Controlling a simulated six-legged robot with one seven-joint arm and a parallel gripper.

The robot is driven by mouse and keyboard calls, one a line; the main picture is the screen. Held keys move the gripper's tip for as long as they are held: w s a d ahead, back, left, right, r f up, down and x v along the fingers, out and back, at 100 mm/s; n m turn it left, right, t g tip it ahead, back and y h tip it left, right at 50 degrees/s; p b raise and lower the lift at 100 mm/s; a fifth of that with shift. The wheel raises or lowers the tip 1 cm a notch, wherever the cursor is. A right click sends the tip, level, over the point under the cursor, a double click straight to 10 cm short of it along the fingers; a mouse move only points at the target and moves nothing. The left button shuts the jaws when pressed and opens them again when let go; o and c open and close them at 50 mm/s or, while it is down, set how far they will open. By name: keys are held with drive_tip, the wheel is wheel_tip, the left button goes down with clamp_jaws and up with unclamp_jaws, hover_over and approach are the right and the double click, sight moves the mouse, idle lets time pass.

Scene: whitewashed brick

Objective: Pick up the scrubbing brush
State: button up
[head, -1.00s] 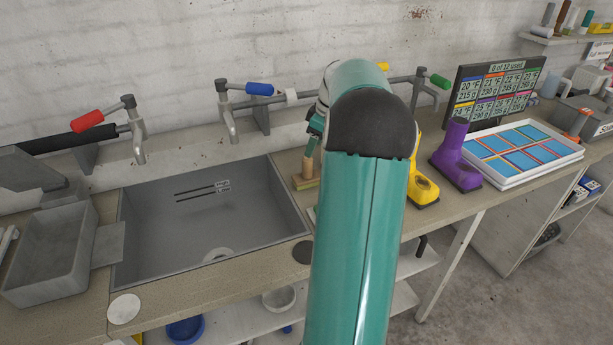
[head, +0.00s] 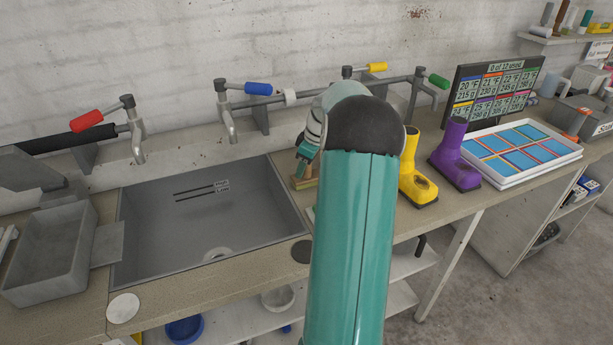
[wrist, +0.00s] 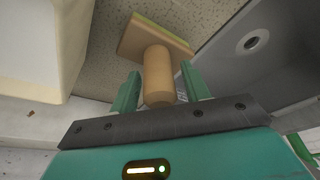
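The scrubbing brush has a light wooden block with a thin green layer and a round upright handle. It stands on the counter just right of the sink, where its block (head: 304,184) shows in the head view. The wrist view shows its handle (wrist: 157,72) pointing toward my gripper (wrist: 160,88). My gripper is open, with one green finger on each side of the handle end and small gaps visible. In the head view my gripper (head: 303,168) is just above the block and hides most of the handle.
The grey sink (head: 205,225) lies left of the brush. A yellow boot (head: 416,183) and a purple boot (head: 455,160) stand to the right. Taps with coloured handles, such as the blue one (head: 258,89), rise behind. A pale container (wrist: 40,45) is close in the wrist view.

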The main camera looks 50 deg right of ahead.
drive_tip(key=c, duration=0.9)
drive_tip(key=shift+r, duration=0.1)
drive_tip(key=shift+r, duration=0.5)
drive_tip(key=shift+w+v, duration=0.2)
drive_tip(key=shift+v, duration=1)
drive_tip(key=s+a+r, duration=0.1)
drive_tip(key=s+r, duration=0.2)
drive_tip(key=s, duration=0.1)
drive_tip(key=s+a+r, duration=0.2)
drive_tip(key=s+r, duration=0.1)
drive_tip(key=s, duration=0.1)
drive_tip(key=s+a+r, duration=0.2)
drive_tip(key=s+r, duration=0.1)
drive_tip(key=s, duration=0.2)
drive_tip(key=shift+r, duration=0.25)
